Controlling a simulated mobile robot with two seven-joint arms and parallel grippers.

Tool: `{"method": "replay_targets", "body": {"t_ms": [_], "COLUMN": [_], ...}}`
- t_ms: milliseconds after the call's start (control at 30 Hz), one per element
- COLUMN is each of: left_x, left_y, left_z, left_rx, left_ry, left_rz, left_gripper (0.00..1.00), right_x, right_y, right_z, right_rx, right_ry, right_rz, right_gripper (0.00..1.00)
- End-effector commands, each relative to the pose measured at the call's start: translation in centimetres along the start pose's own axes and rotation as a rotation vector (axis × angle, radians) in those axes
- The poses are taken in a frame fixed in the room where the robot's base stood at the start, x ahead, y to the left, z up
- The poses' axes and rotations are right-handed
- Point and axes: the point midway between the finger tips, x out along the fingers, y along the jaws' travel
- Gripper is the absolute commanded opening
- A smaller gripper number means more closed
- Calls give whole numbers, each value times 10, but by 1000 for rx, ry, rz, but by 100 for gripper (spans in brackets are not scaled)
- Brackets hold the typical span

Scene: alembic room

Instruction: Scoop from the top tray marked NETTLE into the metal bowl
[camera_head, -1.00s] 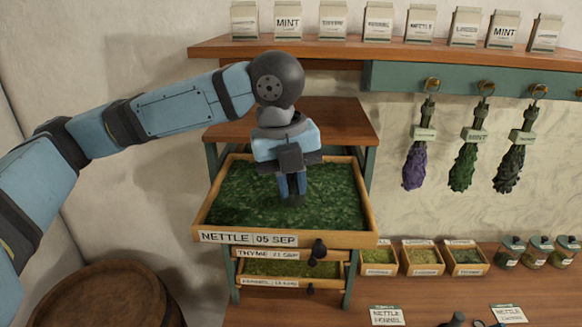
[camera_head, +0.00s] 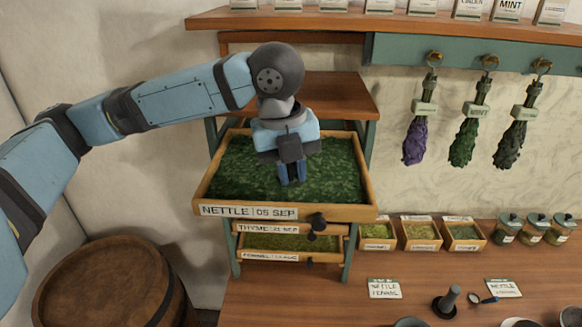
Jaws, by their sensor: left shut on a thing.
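The top tray marked NETTLE (camera_head: 210,210) is a wooden drawer full of dark green leaves (camera_head: 235,175), pulled out from its rack. My left gripper (camera_head: 291,182) points down into the middle of the leaves. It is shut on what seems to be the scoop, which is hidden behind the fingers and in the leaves. Two rounded rims are cut off at the bottom edge, one grey (camera_head: 410,322) and one at right (camera_head: 518,322); I cannot tell which is the metal bowl. My right gripper is out of view.
Lower drawers marked THYME (camera_head: 268,229) and another (camera_head: 270,256) sit below. A wooden barrel (camera_head: 105,285) stands at left. The counter (camera_head: 300,300) holds small herb boxes (camera_head: 420,233), jars (camera_head: 535,228), cards (camera_head: 384,289) and a dark pestle-like thing (camera_head: 447,303). Herb bundles (camera_head: 465,140) hang behind.

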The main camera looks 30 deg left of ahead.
Motion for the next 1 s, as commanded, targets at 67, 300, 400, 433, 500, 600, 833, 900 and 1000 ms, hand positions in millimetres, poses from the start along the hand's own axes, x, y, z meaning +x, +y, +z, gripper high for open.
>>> {"method": "replay_targets", "body": {"t_ms": [67, 300, 400, 433, 500, 600, 833, 900, 1000], "left_x": [0, 0, 0, -1, -1, -2, -3, -3, -3], "left_y": [0, 1, 4, 6, 9, 14, 23, 23, 23], "left_z": [0, 0, 1, 2, 2, 4, 6, 6, 6], "left_rx": [0, 0, 0, 0, -1, -1, -1, 0, 0], "left_ry": [0, 0, 0, 0, 0, 0, 0, 0, 0], "left_rz": [0, 0, -1, 0, 0, 0, 0, -1, -1], "left_gripper": [0, 0, 0, 0, 0, 0, 0, 0, 0], "right_x": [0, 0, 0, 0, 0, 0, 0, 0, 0], "right_y": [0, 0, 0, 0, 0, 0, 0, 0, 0], "right_z": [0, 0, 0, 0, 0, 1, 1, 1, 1], "right_rx": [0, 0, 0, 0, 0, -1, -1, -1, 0], "right_ry": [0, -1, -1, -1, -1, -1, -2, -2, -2], "right_rz": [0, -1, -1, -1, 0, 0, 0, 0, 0], "right_gripper": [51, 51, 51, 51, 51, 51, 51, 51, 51]}}
